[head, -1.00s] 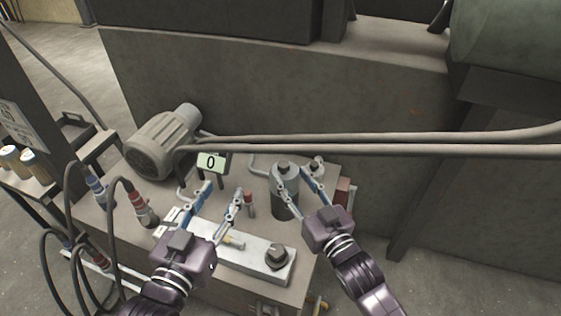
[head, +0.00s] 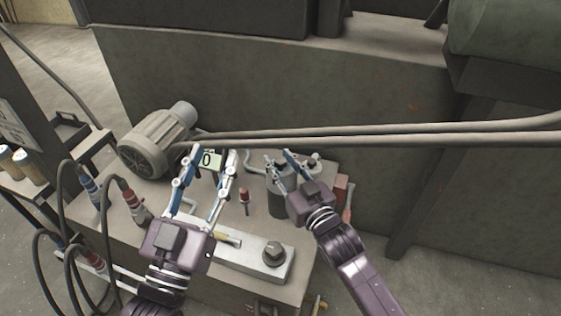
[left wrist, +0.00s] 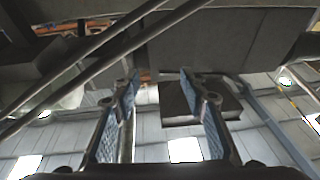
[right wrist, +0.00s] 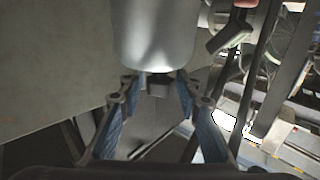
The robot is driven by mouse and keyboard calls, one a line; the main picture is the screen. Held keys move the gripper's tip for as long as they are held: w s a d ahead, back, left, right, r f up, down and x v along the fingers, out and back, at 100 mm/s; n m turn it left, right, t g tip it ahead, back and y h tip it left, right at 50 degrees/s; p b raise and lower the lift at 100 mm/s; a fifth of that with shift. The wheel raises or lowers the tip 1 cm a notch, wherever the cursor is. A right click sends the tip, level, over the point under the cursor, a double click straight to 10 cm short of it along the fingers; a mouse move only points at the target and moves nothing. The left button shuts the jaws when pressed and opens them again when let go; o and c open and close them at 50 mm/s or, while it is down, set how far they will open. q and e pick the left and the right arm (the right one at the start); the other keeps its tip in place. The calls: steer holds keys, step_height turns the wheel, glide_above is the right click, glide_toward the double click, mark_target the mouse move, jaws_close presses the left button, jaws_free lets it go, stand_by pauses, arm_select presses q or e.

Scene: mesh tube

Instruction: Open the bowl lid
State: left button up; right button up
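The bowl is probably the grey metal cylinder (head: 277,203) at the back right of the bench. My right gripper (head: 279,157) is at its top with fingers apart and hides much of the lid area. In the right wrist view a smooth silver cylinder (right wrist: 153,35) shows, with a small dark knob (right wrist: 157,88) between my spread fingertips. I cannot tell if they touch it. My left gripper (head: 211,158) is open and empty, its fingers pointing up in front of the "0" display (head: 208,160). The left wrist view shows nothing between its fingers.
A ribbed motor (head: 157,143) stands at the back left. Two long pipes (head: 400,138) run across behind the bench. A pale control block with a black knob (head: 273,253) lies in front. Hoses with a red connector (head: 134,205) hang at the left. A red-topped part (head: 244,197) stands mid-bench.

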jaws_close()
